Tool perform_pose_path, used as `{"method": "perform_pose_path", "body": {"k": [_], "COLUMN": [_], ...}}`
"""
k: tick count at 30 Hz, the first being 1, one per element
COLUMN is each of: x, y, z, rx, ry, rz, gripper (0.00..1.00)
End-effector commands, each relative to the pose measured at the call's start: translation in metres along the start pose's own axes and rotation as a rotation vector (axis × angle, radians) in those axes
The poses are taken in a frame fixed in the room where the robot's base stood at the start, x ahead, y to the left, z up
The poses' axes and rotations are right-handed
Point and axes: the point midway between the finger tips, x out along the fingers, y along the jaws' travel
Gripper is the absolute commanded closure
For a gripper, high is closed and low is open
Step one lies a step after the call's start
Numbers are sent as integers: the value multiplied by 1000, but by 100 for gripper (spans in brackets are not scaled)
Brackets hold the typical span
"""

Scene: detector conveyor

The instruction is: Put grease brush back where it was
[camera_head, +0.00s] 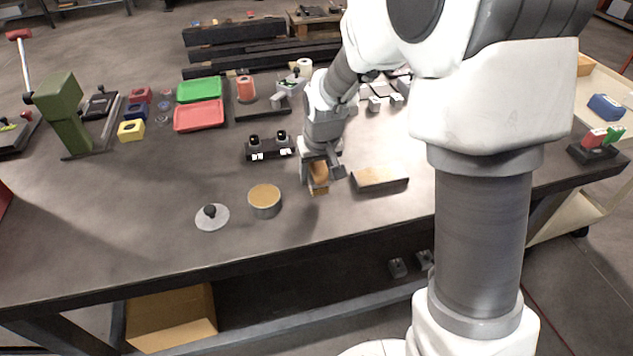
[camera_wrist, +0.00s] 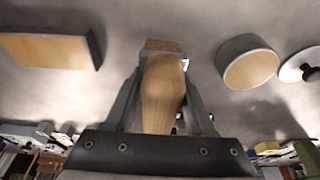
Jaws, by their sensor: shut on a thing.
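My gripper (camera_head: 322,176) is shut on the grease brush (camera_head: 319,172), low over the middle of the table. In the wrist view my gripper (camera_wrist: 163,90) has its two fingers on either side of the brush's wooden handle (camera_wrist: 163,95). The lower end of the brush is partly hidden behind the handle, and I cannot tell whether it touches the table. A round grey tin with a tan top (camera_head: 265,199) stands to the left of the brush. A round metal lid with a black knob (camera_head: 212,216) lies farther left. A dark block with a tan top (camera_head: 380,179) lies to the right.
A black fixture with two knobs (camera_head: 269,147) stands behind the tin. Red (camera_head: 199,116) and green (camera_head: 199,90) trays lie at the back left, near a green press (camera_head: 63,112). The front left of the table is clear.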

Motion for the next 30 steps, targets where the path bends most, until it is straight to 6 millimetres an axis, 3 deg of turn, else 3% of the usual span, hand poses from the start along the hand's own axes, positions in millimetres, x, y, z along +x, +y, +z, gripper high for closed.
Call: {"method": "perform_pose_path", "body": {"k": [6, 18, 19, 24, 30], "x": [29, 35, 35, 34, 34], "y": [0, 1, 1, 1, 1], "z": [9, 10, 10, 10, 10], "rx": [1, 1, 1, 1, 1], "ry": [-3, 0, -1, -1, -1], "rz": [0, 0, 0, 0, 0], "gripper": [97, 97, 44, 15, 15]}}
